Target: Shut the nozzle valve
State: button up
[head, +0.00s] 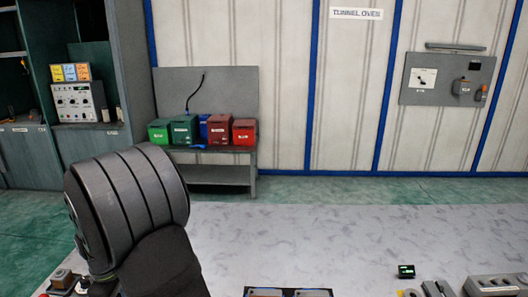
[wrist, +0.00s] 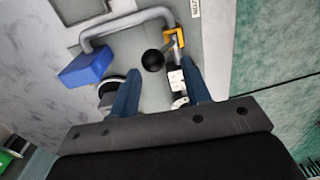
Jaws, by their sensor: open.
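In the wrist view, a grey panel carries a partly cut-off label (wrist: 195,8) that seems to begin "NOZZ". Just below it is a yellow bracket-like part (wrist: 174,42), perhaps the nozzle valve's handle; I cannot tell its setting. A black ball knob (wrist: 152,60) sits left of and below it. My gripper (wrist: 162,78) is open, its two blue fingers apart. The knob shows just beyond the gap between the fingertips, and nothing is visibly held. A white fitting with red marks (wrist: 175,80) shows between the fingers. The head view does not show my gripper.
In the wrist view, a grey bent bar (wrist: 125,22) arches beside a blue block (wrist: 87,67). A dark round part (wrist: 112,88) is partly hidden by the left finger. In the head view, several coloured bins (head: 217,131) stand on a far bench, and small devices (head: 495,285) line the near edge.

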jog(key=shift+s+r, duration=0.1)
jog(key=shift+r, duration=1.75)
jog(key=shift+w+f, duration=0.2)
jog(key=shift+f, duration=3.85)
jog(key=shift+o, duration=0.3)
